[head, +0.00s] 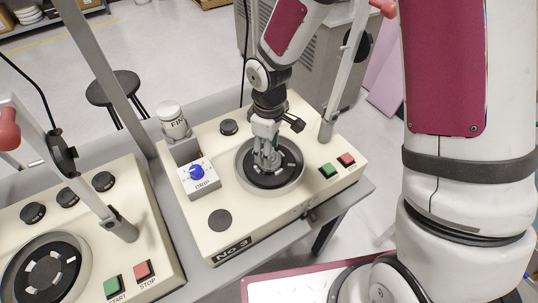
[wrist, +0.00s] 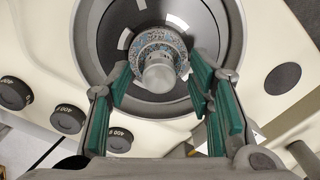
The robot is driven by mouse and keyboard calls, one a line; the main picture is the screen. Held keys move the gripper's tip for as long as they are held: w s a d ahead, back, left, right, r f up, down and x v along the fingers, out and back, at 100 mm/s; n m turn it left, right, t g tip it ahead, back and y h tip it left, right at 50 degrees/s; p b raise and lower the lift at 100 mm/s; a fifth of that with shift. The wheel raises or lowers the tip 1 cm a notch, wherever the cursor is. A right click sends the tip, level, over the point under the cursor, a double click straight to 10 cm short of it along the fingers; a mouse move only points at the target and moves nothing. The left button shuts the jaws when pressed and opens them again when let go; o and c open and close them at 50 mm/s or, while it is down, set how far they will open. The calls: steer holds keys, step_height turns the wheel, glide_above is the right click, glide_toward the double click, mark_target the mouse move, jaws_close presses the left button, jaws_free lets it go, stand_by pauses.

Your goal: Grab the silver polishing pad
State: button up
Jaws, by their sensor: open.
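The silver polishing pad (wrist: 160,73) shows in the wrist view as a short silver knob on a speckled round disc. It sits over the dark round plate of the machine (head: 285,178), near the plate's middle. My gripper (head: 268,158) points down over this plate in the head view and largely hides the pad there. In the wrist view my gripper (wrist: 160,84) is open, with one green-padded finger on each side of the silver knob. Gaps show between the knob and both fingers. I cannot tell how far down the fingertips reach around it.
The No 3 machine also bears a blue drip knob (head: 197,172), a white labelled bottle (head: 172,120), a green button (head: 327,171) and a red button (head: 346,159). An upright grey post (head: 341,90) rises right of the plate. A similar machine (head: 125,235) stands at left.

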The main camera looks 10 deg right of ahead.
steer(key=shift+f, duration=0.45)
jaws_close()
